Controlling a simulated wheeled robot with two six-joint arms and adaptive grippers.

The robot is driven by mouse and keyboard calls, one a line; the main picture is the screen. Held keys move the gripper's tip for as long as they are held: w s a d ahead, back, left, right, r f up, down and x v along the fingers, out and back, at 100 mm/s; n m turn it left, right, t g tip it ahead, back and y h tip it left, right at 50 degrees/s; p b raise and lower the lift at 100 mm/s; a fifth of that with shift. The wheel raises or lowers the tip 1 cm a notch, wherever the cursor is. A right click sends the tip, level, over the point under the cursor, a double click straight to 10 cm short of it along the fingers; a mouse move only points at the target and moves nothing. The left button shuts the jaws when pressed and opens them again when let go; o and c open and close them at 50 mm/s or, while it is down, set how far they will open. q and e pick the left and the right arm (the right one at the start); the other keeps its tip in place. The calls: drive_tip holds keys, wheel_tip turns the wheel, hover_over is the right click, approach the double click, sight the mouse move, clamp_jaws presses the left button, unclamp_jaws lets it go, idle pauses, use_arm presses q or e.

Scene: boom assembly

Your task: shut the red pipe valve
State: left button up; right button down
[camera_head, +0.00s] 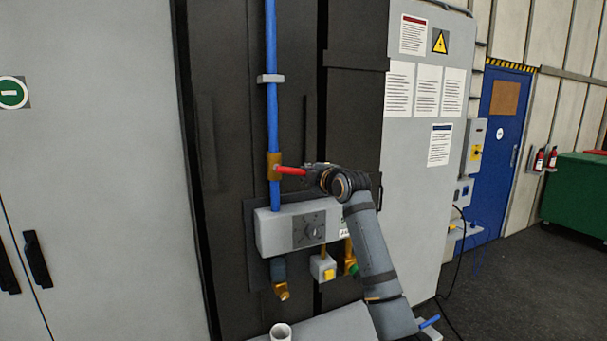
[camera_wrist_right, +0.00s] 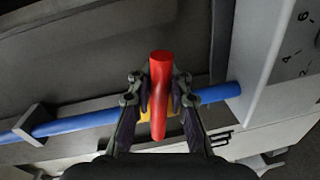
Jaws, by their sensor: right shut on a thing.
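The red valve handle (camera_head: 291,171) sticks out sideways to the right from a brass valve body (camera_head: 274,165) on a vertical blue pipe (camera_head: 271,112). My right gripper (camera_head: 312,174) is at the handle's outer end. In the right wrist view the red handle (camera_wrist_right: 161,90) lies between the two fingers of my right gripper (camera_wrist_right: 160,95), which are closed on it. The blue pipe (camera_wrist_right: 85,122) runs behind it, and the brass body (camera_wrist_right: 147,112) is mostly hidden by the handle and fingers. My left gripper is in neither view.
A grey control box (camera_head: 285,229) with a dial sits just below the valve. A small box with a yellow button (camera_head: 324,268) and brass fittings hang under it. Grey cabinets stand on both sides. Open floor (camera_head: 520,290) lies to the right.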

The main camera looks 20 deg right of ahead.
drive_tip(key=shift+d+r+n+p, duration=0.1)
drive_tip(key=shift+r+n+p, duration=0.65)
drive_tip(key=shift+n, duration=0.35)
drive_tip(key=c, duration=1.5)
unclamp_jaws()
drive_tip(key=shift+c, duration=0.2)
drive_tip(key=shift+o, duration=1.4)
drive_tip(key=shift+s+r, duration=0.2)
drive_tip(key=shift+r, duration=0.05)
drive_tip(key=s+r, duration=0.1)
drive_tip(key=s, duration=1.1)
drive_tip(key=shift+d, duration=0.2)
drive_tip(key=shift+r, duration=0.1)
